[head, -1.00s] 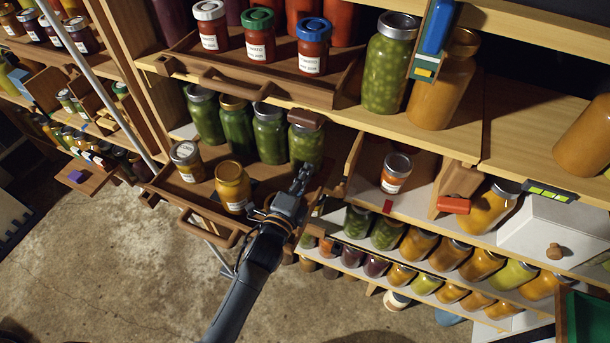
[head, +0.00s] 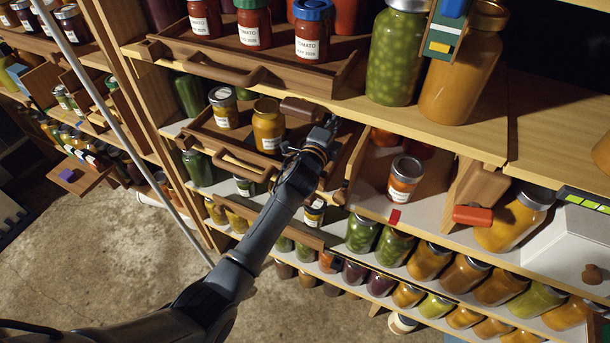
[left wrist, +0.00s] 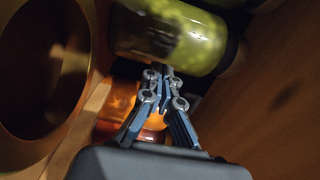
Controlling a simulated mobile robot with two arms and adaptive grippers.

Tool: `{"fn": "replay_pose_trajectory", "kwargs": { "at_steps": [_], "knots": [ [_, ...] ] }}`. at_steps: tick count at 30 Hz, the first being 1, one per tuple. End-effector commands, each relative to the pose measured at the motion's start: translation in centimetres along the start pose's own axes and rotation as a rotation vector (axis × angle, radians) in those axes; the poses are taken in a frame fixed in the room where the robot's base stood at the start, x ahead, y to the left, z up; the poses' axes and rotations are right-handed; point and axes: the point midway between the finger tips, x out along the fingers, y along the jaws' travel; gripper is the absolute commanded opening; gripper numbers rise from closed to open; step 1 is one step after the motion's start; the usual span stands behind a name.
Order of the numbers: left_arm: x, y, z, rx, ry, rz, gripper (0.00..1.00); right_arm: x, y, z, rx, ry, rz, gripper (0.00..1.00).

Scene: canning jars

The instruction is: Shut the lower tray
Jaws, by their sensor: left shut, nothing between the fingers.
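The lower tray (head: 223,146) is wooden with a loop handle (head: 240,165) at its front. It sits in the shelf below the upper tray (head: 243,66) and holds a white-labelled jar (head: 224,110) and an orange jar (head: 268,125). My left gripper (head: 332,124) is shut and empty at the tray's right side, beside a brown block (head: 302,110). In the left wrist view its fingertips (left wrist: 164,72) are together just below a green jar (left wrist: 168,36). My right gripper is not in view.
The upper tray holds tomato jars (head: 312,35). Rows of jars (head: 430,260) fill the lower shelves. The floor (head: 120,250) at the left is open.

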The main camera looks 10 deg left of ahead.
Motion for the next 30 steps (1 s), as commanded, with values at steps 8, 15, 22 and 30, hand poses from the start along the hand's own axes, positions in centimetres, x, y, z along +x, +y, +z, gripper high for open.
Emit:
{"fn": "replay_pose_trajectory", "kwargs": {
  "at_steps": [8, 15, 22, 30],
  "knots": [
    [0.1, 0.0, 0.0, 0.0, 0.0, 0.001, 0.0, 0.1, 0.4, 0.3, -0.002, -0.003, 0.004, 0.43],
    [-1.7, 0.1, 0.1, 0.003, -0.002, 0.001, 0.0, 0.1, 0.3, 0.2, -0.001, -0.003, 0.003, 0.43],
    [-5.8, 0.2, 0.0, 0.001, 0.001, 0.002, 0.0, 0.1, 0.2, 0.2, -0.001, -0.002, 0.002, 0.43],
    [-10.2, 0.2, 0.0, 0.001, 0.0, 0.004, 0.0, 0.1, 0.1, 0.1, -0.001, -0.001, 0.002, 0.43]
  ]
}}
